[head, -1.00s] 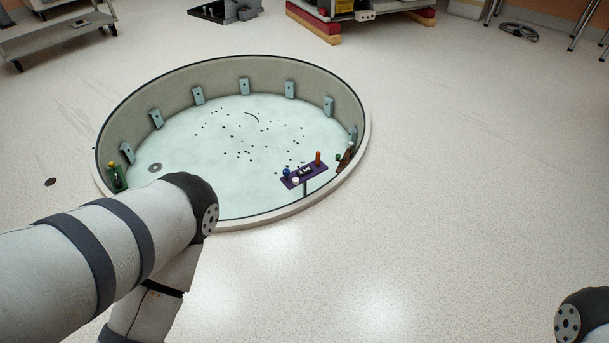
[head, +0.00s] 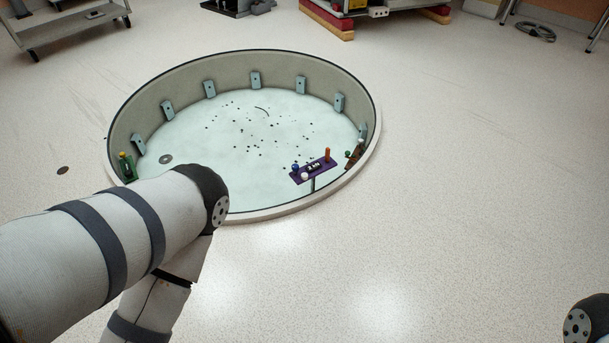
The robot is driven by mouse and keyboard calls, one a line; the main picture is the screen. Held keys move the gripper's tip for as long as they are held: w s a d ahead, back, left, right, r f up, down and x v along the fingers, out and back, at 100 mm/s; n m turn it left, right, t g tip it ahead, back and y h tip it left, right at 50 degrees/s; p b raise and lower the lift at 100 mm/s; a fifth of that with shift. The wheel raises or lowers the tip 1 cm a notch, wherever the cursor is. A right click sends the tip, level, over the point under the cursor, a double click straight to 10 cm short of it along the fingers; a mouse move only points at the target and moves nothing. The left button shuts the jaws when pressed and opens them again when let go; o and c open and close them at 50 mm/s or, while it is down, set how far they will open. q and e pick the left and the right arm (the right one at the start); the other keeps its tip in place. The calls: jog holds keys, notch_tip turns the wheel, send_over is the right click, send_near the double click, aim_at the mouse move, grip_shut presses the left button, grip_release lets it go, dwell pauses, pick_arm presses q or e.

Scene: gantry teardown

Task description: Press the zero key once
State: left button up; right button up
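A small purple panel (head: 322,172) stands on a thin post at the near right inside edge of a round sunken pit. It carries a blue knob (head: 295,167), a white knob (head: 305,177), an orange upright handle (head: 327,155) and a small dark block with light marks (head: 313,167). I cannot make out which part is the zero key at this size. My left arm comes in from the left and bends downward, its gripper below the picture. Only a bit of my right arm shows at the lower right corner. Neither gripper is in view.
The round pit (head: 240,211) has a raised rim, a pale floor with dark specks, and several wall brackets. A green item (head: 127,167) stands at its left edge, a brown one (head: 355,154) at its right. A cart (head: 70,27) stands back left. The floor at right is clear.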

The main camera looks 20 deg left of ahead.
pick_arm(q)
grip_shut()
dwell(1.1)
